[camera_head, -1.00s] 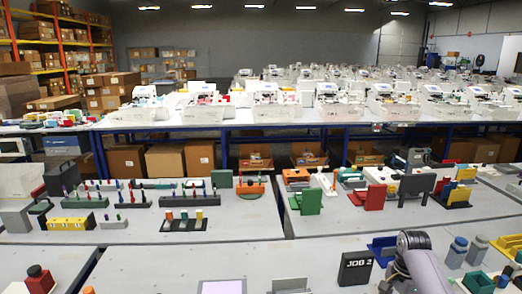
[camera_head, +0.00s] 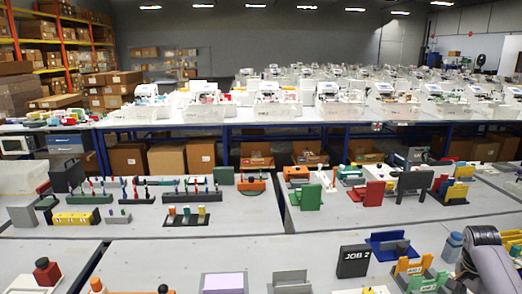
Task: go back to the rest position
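A lilac-grey link of my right arm (camera_head: 492,262), with a dark rounded joint at its top, stands at the lower right edge. I make out no fingertips on it, so the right gripper does not show. My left arm and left gripper are not in view. On the near table, left of the arm, are a black block marked JOB 2 (camera_head: 353,262), a green holder with yellow cards (camera_head: 428,284) and a blue tray (camera_head: 388,245). The arm stands close to the green holder in the picture; I cannot tell the gap.
A blue-grey jar (camera_head: 452,248) is beside the arm. A lilac plate (camera_head: 225,283) and a grey block (camera_head: 290,281) lie at the front. The near table's middle is clear. Tables behind carry many fixtures.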

